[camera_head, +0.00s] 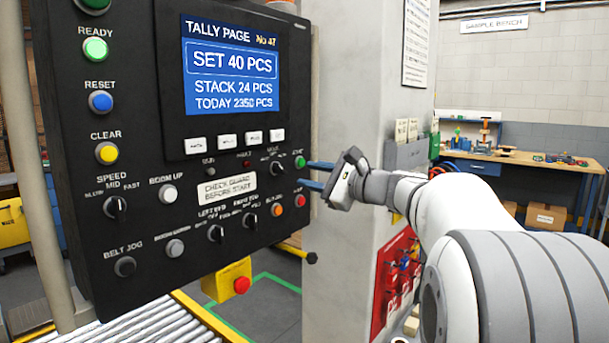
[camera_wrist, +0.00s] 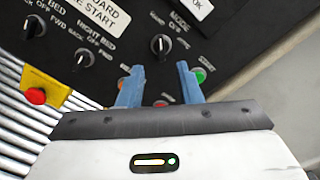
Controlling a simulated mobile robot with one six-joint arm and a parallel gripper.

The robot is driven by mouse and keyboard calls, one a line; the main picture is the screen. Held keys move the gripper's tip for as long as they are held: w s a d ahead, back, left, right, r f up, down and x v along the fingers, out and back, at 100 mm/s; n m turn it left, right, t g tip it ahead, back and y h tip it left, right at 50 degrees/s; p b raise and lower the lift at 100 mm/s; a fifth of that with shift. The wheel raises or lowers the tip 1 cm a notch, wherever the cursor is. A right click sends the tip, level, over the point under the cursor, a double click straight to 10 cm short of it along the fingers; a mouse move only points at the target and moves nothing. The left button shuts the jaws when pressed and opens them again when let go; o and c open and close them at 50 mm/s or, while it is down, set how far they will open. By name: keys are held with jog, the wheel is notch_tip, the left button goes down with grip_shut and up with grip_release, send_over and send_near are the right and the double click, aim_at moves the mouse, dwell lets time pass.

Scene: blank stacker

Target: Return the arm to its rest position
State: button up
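My gripper (camera_head: 307,175) is in front of the right edge of the black control panel (camera_head: 130,220), its two blue fingers pointing at the panel. In the wrist view the fingers of my gripper (camera_wrist: 160,77) stand apart with nothing held between them. A green button (camera_wrist: 200,75) shows just beside the right finger, and an orange button is partly hidden by the left one. A red button (camera_wrist: 161,104) shows in the gap behind the fingers. I cannot tell whether the fingertips touch the panel. My white arm reaches in from the lower right.
The panel's screen (camera_head: 231,66) reads "SET 40 PCS". A grey pillar (camera_head: 345,250) stands behind my gripper. A workbench (camera_head: 530,158) is at the back right.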

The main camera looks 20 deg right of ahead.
jog(key=s+a+f+n+g+h+p, duration=0.3)
jog(key=s+a+f+n+g+p, duration=0.3)
jog(key=s+a+f+n+g, duration=0.5)
jog(key=s+d+f+n+h+p, duration=0.2)
jog(key=s+n, duration=0.1)
jog(key=s, duration=0.3)
jog(key=s+d+f+n+h+p, duration=0.1)
jog(key=s+f+n+h+p, duration=0.1)
jog(key=s, duration=0.5)
jog(key=s+d+f+n+g+h+p, duration=0.1)
jog(key=s+d+f+n+h+p, duration=0.1)
jog(key=s, duration=0.5)
jog(key=shift+d+f+n+h, duration=0.3)
jog(key=shift+f+n+h, duration=0.5)
jog(key=shift+f, duration=0.3)
